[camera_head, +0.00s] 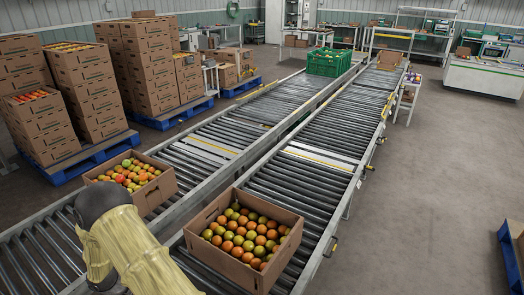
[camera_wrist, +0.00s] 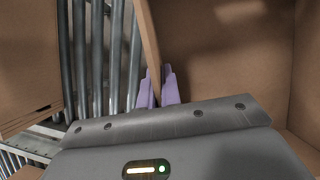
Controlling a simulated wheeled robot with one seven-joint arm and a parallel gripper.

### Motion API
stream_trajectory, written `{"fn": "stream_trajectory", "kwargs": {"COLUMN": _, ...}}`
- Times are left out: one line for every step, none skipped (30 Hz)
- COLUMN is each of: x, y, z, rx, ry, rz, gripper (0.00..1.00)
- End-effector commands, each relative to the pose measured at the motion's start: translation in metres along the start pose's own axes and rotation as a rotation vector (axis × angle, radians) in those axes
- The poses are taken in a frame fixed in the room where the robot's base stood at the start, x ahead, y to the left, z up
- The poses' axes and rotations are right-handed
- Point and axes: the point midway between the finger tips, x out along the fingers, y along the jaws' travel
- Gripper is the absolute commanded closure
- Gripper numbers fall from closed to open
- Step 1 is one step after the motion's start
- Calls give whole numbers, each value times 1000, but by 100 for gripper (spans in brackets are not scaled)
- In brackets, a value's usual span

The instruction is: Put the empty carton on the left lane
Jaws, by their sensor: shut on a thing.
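My gripper (camera_wrist: 157,86) shows in the wrist view, with its two purple fingers on either side of a carton wall and closed on it. The empty carton (camera_wrist: 225,55) is plain brown cardboard. Its bare inside fills the right of the wrist view. I cannot make out this carton or my gripper in the head view, where my arm fills the lower left. The left lane (camera_head: 200,152) is a roller conveyor running away from me. A carton of mixed red, orange and green tomatoes (camera_head: 160,193) sits on its near part, partly behind my arm.
A carton of orange and green tomatoes (camera_head: 228,264) sits on the right lane (camera_head: 330,135). A green crate (camera_head: 328,65) stands far along the left lane. Carton stacks (camera_head: 90,90) stand on blue pallets at left. Another brown cardboard surface (camera_wrist: 28,60) and rollers (camera_wrist: 100,50) lie beside the held carton.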

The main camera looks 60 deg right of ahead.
Motion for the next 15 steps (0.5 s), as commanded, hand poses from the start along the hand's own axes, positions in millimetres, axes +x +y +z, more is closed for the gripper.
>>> {"fn": "stream_trajectory", "kwargs": {"x": 16, "y": 5, "z": 4, "rx": -73, "ry": 0, "rz": 29, "gripper": 100}}
{"fn": "stream_trajectory", "kwargs": {"x": 20, "y": 9, "z": 7, "rx": -123, "ry": 0, "rz": 48, "gripper": 100}}
{"fn": "stream_trajectory", "kwargs": {"x": 26, "y": 12, "z": 11, "rx": -184, "ry": 1, "rz": 70, "gripper": 100}}
{"fn": "stream_trajectory", "kwargs": {"x": 29, "y": 15, "z": 13, "rx": -228, "ry": 1, "rz": 85, "gripper": 100}}
{"fn": "stream_trajectory", "kwargs": {"x": 32, "y": 17, "z": 16, "rx": -268, "ry": 2, "rz": 99, "gripper": 100}}
{"fn": "stream_trajectory", "kwargs": {"x": 35, "y": 19, "z": 18, "rx": -315, "ry": 3, "rz": 115, "gripper": 100}}
{"fn": "stream_trajectory", "kwargs": {"x": 36, "y": 20, "z": 20, "rx": -344, "ry": 4, "rz": 124, "gripper": 100}}
{"fn": "stream_trajectory", "kwargs": {"x": 38, "y": 21, "z": 21, "rx": -367, "ry": 4, "rz": 131, "gripper": 100}}
{"fn": "stream_trajectory", "kwargs": {"x": 38, "y": 22, "z": 22, "rx": -391, "ry": 5, "rz": 138, "gripper": 100}}
{"fn": "stream_trajectory", "kwargs": {"x": 39, "y": 23, "z": 23, "rx": -403, "ry": 5, "rz": 142, "gripper": 100}}
{"fn": "stream_trajectory", "kwargs": {"x": 39, "y": 23, "z": 23, "rx": -410, "ry": 5, "rz": 144, "gripper": 100}}
{"fn": "stream_trajectory", "kwargs": {"x": 38, "y": 23, "z": 24, "rx": -414, "ry": 5, "rz": 146, "gripper": 100}}
{"fn": "stream_trajectory", "kwargs": {"x": 38, "y": 23, "z": 24, "rx": -415, "ry": 5, "rz": 146, "gripper": 100}}
{"fn": "stream_trajectory", "kwargs": {"x": 38, "y": 23, "z": 24, "rx": -414, "ry": 5, "rz": 146, "gripper": 100}}
{"fn": "stream_trajectory", "kwargs": {"x": 38, "y": 23, "z": 24, "rx": -414, "ry": 5, "rz": 146, "gripper": 100}}
